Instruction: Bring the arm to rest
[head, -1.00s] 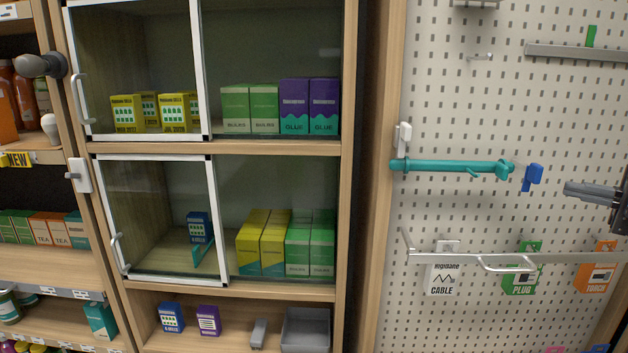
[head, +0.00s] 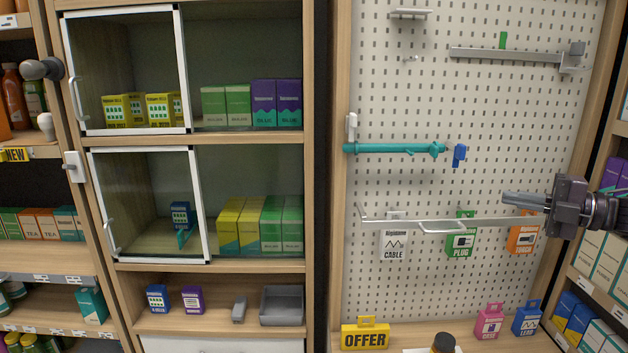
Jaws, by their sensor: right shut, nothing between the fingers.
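My right gripper (head: 522,201) comes in from the right edge of the head view. It is shut and empty, its fingers pointing left in front of the pegboard (head: 480,120). It appears just above the orange torch pack (head: 522,238) in the picture; how far it is from the board I cannot tell. My left gripper is not in view.
A rail (head: 440,222) carries the cable pack (head: 394,240) and the green plug pack (head: 461,240). A teal bar (head: 395,149) is above it. The yellow offer sign (head: 365,337) stands on the ledge below. A cabinet with glass doors (head: 130,70) is left, shelves right.

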